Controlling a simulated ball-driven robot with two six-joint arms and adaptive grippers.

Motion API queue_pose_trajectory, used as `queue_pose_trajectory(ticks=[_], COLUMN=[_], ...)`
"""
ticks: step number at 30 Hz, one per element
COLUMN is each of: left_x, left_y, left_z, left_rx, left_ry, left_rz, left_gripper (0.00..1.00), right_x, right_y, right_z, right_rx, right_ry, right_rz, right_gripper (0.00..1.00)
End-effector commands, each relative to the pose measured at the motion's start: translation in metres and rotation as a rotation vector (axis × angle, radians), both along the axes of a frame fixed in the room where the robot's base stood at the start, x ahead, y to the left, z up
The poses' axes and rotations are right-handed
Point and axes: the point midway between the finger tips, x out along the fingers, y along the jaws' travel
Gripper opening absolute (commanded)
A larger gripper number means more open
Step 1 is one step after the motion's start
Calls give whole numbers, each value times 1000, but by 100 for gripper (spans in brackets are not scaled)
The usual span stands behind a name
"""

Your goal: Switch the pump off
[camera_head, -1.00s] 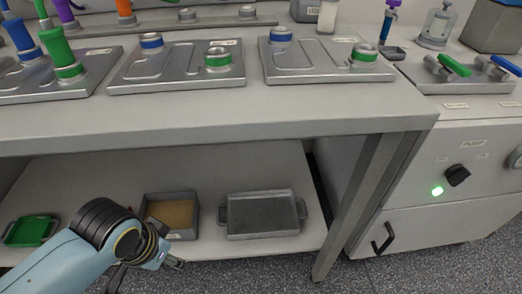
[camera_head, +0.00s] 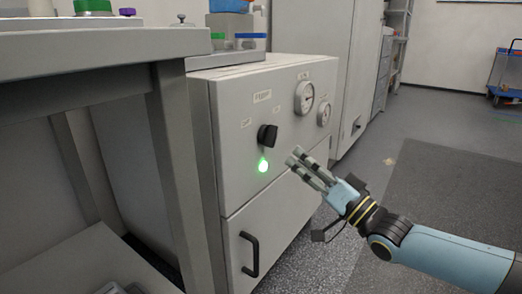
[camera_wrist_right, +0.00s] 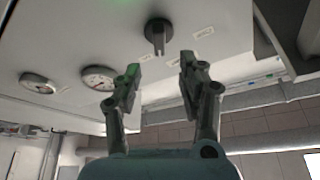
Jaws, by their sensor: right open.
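The pump's black switch knob (camera_head: 267,134) sits on the front of the light grey cabinet (camera_head: 232,100). A round lamp (camera_head: 263,165) just below it glows green. My right gripper (camera_head: 296,159) is open and empty, in front of the panel to the lower right of the knob and apart from it. In the right wrist view the knob (camera_wrist_right: 158,36) shows ahead of the spread fingers (camera_wrist_right: 160,66), roughly in line with the gap between them. A faint green glow falls near one fingertip. My left gripper is out of view.
Two round gauges (camera_head: 304,97) (camera_head: 324,114) are on the panel right of the knob. A black door handle (camera_head: 249,254) sticks out below. The grey bench (camera_head: 120,45) with its leg stands at left. Open floor lies at right, with a blue cart (camera_head: 508,75) far back.

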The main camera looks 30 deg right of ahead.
Motion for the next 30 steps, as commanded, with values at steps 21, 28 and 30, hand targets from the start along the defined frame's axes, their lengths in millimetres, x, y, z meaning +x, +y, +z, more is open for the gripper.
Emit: queue_pose_trajectory(ticks=[21, 28, 30], left_x=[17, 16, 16], left_y=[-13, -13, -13], left_z=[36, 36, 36], left_rx=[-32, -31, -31], left_ry=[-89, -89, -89], left_rz=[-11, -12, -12], left_gripper=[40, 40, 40], right_x=[76, 76, 76], right_y=[14, 14, 14], right_z=[26, 26, 26], right_rx=[0, 0, 0], right_ry=[2, 2, 2], right_rz=[-1, -1, -1], right_gripper=[40, 23, 14])
